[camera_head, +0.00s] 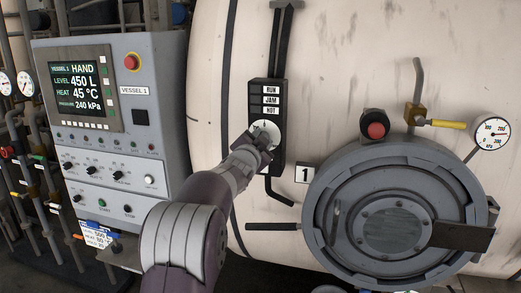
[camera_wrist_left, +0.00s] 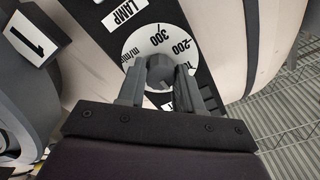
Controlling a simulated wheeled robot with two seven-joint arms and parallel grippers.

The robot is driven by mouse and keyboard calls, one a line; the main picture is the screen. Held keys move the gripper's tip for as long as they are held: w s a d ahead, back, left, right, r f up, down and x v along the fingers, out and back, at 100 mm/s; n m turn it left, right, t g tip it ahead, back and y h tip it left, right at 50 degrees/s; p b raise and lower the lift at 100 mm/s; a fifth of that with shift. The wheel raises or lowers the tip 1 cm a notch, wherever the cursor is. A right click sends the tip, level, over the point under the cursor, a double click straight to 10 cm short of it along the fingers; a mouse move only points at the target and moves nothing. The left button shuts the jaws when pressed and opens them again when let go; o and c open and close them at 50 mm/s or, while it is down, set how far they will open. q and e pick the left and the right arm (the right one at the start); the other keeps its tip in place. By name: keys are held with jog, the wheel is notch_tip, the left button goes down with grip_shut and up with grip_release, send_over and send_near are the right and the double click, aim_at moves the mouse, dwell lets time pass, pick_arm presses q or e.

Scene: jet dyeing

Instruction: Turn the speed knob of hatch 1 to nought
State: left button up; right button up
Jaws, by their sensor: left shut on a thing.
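The speed knob (camera_wrist_left: 159,68) is a grey knob on a round white dial (camera_wrist_left: 133,44) marked 300, 200, 100 and m/min. In the head view the dial (camera_head: 267,127) sits low on a black panel (camera_head: 271,99) with RUN, JAM and HOT labels, beside hatch 1 (camera_head: 395,215). My left gripper (camera_head: 259,143) is at the dial. In the left wrist view its two fingers are shut on the knob, one on each side. Which mark the knob points to is not clear. My right gripper is not in view.
A grey control cabinet (camera_head: 112,120) with a lit screen stands at the left.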

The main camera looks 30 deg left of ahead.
pick_arm(q)
jog(key=shift+m, duration=0.3)
dwell(0.4)
jog(key=o, duration=1)
jog(key=shift+d, duration=0.1)
jog(key=shift+o, duration=0.2)
jog(key=shift+s, duration=0.1)
jog(key=shift+s+b, duration=0.1)
jog(key=shift+b, duration=0.2)
jog(key=b+v, duration=0.3)
jog(key=v, duration=0.9)
jog(key=shift+s+b, duration=0.3)
jog(key=shift+b, duration=0.05)
